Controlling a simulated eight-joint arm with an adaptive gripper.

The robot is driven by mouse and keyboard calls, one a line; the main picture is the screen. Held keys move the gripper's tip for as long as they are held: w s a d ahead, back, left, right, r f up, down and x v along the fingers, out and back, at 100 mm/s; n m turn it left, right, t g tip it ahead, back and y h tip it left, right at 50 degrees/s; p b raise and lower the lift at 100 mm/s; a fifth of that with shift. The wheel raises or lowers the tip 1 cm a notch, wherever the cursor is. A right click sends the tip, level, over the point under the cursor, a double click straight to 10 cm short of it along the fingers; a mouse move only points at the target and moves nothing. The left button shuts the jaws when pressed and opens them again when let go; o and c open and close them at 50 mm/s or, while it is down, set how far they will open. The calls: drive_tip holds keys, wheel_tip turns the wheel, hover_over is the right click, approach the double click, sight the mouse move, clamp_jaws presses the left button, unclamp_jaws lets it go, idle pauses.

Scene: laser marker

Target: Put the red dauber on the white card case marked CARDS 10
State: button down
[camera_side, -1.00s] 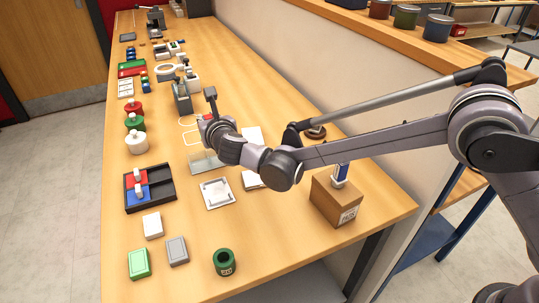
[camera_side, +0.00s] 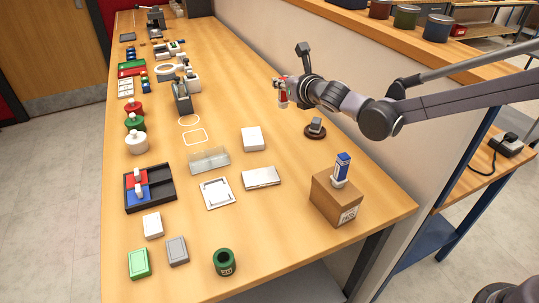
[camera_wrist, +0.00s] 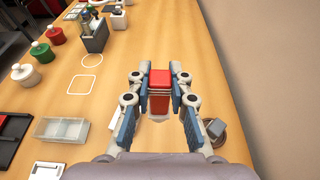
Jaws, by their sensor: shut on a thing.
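My gripper (camera_side: 281,92) is shut on the red dauber (camera_wrist: 160,78), a red block with a pale lower part. In the side view the dauber (camera_side: 284,99) hangs upright above the table's right side, near the wall. A white block-like case (camera_side: 252,139) lies on the table left of and below the gripper in the picture. Another white case (camera_side: 152,225) lies at the front left, near a grey case (camera_side: 177,250) and a green case (camera_side: 138,264). No CARDS 10 marking is readable on either white case.
A blue dauber (camera_side: 342,169) stands on a cardboard box (camera_side: 336,199) at the right. A round brown stand (camera_side: 315,134) is near the gripper. A clear tray (camera_side: 209,160), a silver case (camera_side: 261,177) and a square plate (camera_side: 216,193) lie mid-table. White outlines mark bare table.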

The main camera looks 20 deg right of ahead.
drive_tip(key=shift+w+a+f, duration=0.35)
drive_tip(key=shift+a+f, duration=1.4)
drive_tip(key=shift+f, duration=0.05)
drive_tip(key=shift+w+a+f, duration=0.3)
drive_tip(key=shift+a+f, duration=1.4)
drive_tip(key=shift+f, duration=0.1)
drive_tip(key=shift+w+a+f, duration=0.35)
drive_tip(key=shift+a+f, duration=1.4)
drive_tip(key=shift+f, duration=0.05)
drive_tip(key=shift+f, duration=0.15)
drive_tip(key=c, duration=1.2)
unclamp_jaws()
